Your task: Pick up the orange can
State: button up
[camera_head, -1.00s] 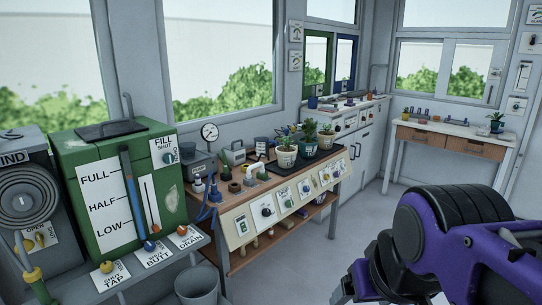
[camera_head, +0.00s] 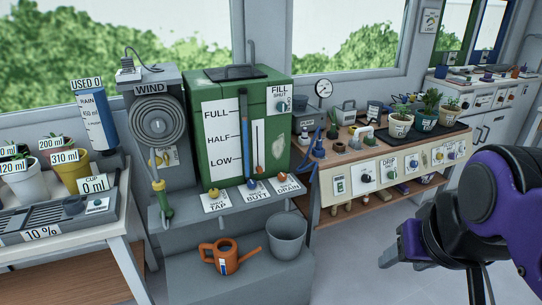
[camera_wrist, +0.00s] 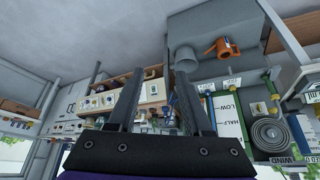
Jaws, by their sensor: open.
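The orange can (camera_head: 226,256) is a watering can with its spout pointing right. It stands upright on a low grey step (camera_head: 180,285) below the green tank, left of a grey bucket (camera_head: 286,236). It also shows in the wrist view (camera_wrist: 224,47), near the top and upside down, beyond my fingers and to their right. My gripper (camera_wrist: 160,98) is open and empty, its two dark fingers spread apart. In the head view my purple arm is at the right, well apart from the can; the fingertips are not clear there.
The green tank (camera_head: 278,130) stands on a grey ledge above the can. A hose reel (camera_head: 158,122) hangs to its left. The floor in front looks clear.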

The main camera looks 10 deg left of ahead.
aim_at(226, 260)
jog(key=k+u, duration=0.1)
jog(key=u, duration=0.95)
jog(key=i+j+z, duration=0.2)
jog(key=j, duration=0.35)
jog(key=j+z, duration=0.2)
jog(key=j, duration=0.4)
